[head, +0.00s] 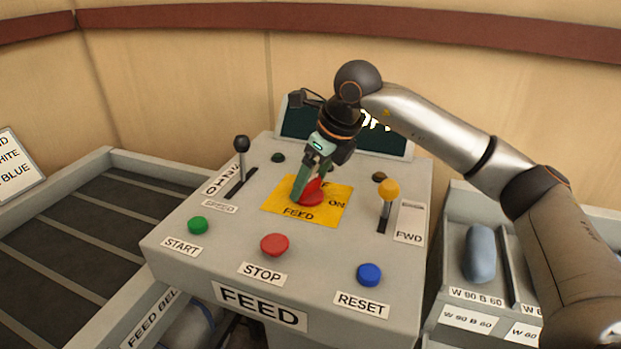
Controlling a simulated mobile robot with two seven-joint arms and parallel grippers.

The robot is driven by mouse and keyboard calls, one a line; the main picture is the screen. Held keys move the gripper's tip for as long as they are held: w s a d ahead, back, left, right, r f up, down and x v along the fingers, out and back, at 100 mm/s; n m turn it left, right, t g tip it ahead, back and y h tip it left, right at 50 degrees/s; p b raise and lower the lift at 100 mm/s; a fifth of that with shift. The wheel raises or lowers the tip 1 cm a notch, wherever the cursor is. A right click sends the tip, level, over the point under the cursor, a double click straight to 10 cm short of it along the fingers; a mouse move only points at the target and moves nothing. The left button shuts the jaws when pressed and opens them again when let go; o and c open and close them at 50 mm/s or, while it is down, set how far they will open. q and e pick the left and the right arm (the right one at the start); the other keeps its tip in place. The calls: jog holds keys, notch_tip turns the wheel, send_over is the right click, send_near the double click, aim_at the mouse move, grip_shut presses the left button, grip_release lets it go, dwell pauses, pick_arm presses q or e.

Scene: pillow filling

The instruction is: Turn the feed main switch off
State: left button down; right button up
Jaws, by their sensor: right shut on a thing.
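The feed main switch (312,194) is a red knob on a yellow plate (279,205) in the middle of the grey console. The plate reads FEED and ON, with another label partly hidden behind my gripper. My right gripper (306,190) points down at the knob and is shut on it. The fingers cover part of the knob, so I cannot tell exactly which way it points. My left gripper is not in view.
The console (170,243) carries a green START button (198,225), a red STOP button (274,244), a blue RESET button (369,274), a black-knobbed lever (242,145) and a yellow-knobbed lever (389,188). A screen (295,122) stands behind my right arm.

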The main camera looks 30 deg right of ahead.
jog(key=shift+d+n+g+y+p, duration=0.1)
jog(key=shift+n+g+y+p, duration=0.4)
jog(key=shift+n, duration=1.1)
jog(key=o, duration=1.1)
jog(key=shift+o, duration=0.2)
jog(key=v, duration=1.2)
jog(key=shift+r, duration=0.3)
jog(key=shift+s, duration=0.15)
